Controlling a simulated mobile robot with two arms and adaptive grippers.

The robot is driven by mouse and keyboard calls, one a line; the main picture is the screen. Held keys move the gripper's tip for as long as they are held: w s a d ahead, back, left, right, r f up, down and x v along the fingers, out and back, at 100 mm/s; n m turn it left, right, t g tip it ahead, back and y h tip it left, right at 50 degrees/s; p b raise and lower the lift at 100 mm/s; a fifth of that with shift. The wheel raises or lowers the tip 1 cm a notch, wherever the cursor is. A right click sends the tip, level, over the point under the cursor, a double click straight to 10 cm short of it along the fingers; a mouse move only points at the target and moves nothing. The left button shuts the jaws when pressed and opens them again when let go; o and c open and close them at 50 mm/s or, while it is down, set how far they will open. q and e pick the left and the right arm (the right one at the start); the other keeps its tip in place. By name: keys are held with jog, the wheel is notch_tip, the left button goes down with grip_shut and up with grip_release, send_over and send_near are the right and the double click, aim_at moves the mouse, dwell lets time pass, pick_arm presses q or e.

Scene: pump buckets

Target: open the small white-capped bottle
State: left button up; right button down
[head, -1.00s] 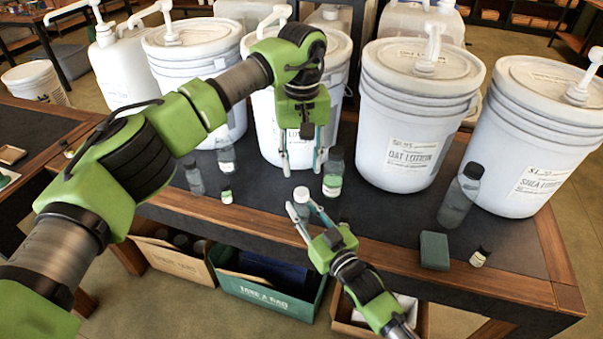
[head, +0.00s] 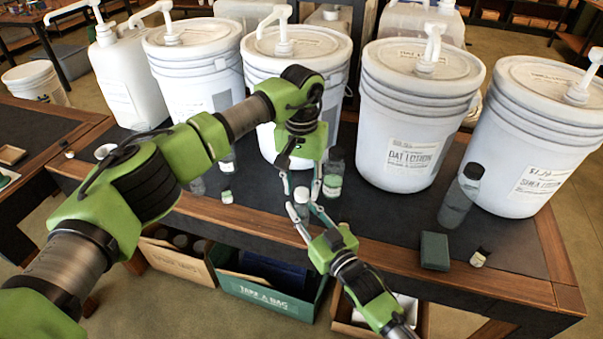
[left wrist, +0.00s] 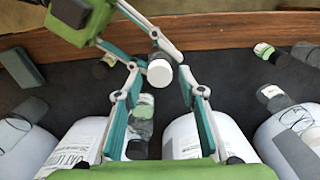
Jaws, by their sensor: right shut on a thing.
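The small white-capped bottle (head: 301,212) stands upright near the front of the dark table top. Its white cap (left wrist: 159,72) shows from above in the left wrist view. My right gripper (head: 306,216) comes from the front and is shut on the bottle's body. My left gripper (head: 302,189) points down from above, open, with one finger on each side of the cap. In the left wrist view its fingers (left wrist: 157,75) stand apart, with gaps to the cap. The far side of the bottle is hidden.
A dark-capped bottle (head: 333,175) stands close behind on the right. A small bottle (head: 227,186) stands left. Large white pump buckets (head: 410,125) line the back.

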pick_arm(q)
jog(key=shift+f, duration=0.4)
grip_shut()
